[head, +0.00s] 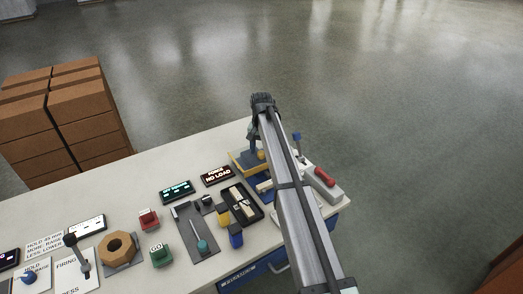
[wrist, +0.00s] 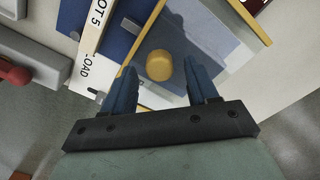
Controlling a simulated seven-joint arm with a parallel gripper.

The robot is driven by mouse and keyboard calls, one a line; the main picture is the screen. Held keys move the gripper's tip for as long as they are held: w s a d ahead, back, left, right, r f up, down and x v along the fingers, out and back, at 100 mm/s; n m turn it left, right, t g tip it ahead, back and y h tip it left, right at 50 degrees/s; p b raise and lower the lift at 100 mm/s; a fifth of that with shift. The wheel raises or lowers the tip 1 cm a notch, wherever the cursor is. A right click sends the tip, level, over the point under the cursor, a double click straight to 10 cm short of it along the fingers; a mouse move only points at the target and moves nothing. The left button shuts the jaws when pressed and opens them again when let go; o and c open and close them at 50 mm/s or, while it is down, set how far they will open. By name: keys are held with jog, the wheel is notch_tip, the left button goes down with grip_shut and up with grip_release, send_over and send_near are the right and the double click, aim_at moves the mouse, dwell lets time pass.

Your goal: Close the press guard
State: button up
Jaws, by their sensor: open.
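The press (head: 240,160), a blue and yellow station, stands near the far edge of the bench, partly hidden behind my arm. In the wrist view a clear bluish panel with yellow edging (wrist: 250,20) looks like its guard. A round yellow knob (wrist: 158,66) shows in front of that panel. My gripper (wrist: 161,72) is open, with one blue finger on each side of the knob and gaps between them. Whether the fingers are level with the knob in depth I cannot tell. How far the guard stands open is unclear.
A grey block with a red handle (head: 324,177) stands right of my arm. A black tray (head: 254,209), a "NO LOAD" display (head: 216,176), a green GO button (head: 160,254) and a wooden hex nut (head: 118,247) lie to the left. Brown boxes (head: 85,120) stand beyond the bench.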

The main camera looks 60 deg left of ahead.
jog(key=shift+f, duration=0.3)
grip_shut()
dwell(0.5)
